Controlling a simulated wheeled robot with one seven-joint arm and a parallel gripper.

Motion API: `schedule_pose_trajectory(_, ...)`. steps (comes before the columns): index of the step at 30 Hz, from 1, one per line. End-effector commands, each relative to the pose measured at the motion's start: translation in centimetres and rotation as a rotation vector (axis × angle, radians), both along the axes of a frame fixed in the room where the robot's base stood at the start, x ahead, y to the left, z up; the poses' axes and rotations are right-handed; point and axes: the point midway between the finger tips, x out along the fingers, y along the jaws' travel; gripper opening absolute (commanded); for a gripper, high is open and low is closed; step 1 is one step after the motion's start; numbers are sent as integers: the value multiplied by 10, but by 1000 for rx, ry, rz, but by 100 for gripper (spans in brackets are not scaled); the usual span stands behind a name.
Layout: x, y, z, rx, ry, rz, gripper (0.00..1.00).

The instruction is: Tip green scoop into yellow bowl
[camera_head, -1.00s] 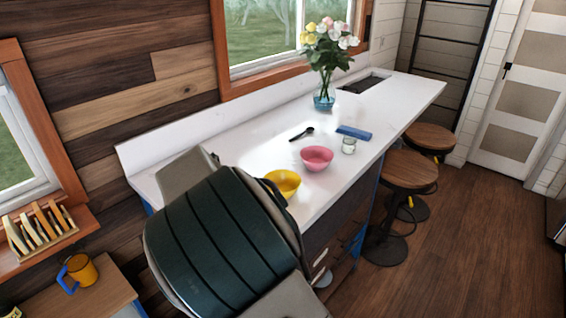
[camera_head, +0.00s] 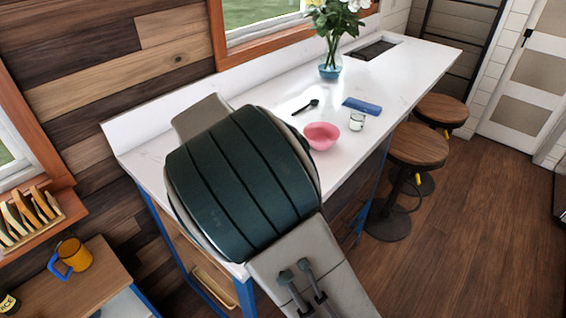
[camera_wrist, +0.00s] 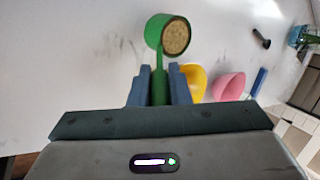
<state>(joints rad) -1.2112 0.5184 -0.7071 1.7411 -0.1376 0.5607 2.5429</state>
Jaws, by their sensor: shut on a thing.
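The green scoop (camera_wrist: 154,31) is in the wrist view, full of a tan grainy material. My gripper (camera_wrist: 160,84) is shut on the scoop's handle and holds it with the cup pointing away, above the white counter. The yellow bowl (camera_wrist: 196,82) shows in the wrist view just right of the gripper fingers, partly hidden by them. In the head view my arm hides the gripper, the scoop and the yellow bowl.
A pink bowl (camera_head: 321,136) stands on the white counter (camera_head: 262,97), with a black spoon (camera_head: 306,107), a blue block (camera_head: 362,106), a small glass jar (camera_head: 357,121) and a flower vase (camera_head: 330,68) near it. Stools (camera_head: 416,146) stand along the counter's right side.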

Motion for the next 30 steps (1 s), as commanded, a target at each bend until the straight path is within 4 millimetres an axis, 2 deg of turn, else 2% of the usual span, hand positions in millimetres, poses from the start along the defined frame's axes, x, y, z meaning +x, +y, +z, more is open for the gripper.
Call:
schedule_pose_trajectory(8,0,-22,5,135,3,-3,0)
schedule_pose_trajectory(11,1,-30,16,187,3,-5,0)
schedule_pose_trajectory(30,1,-45,32,276,9,0,0)
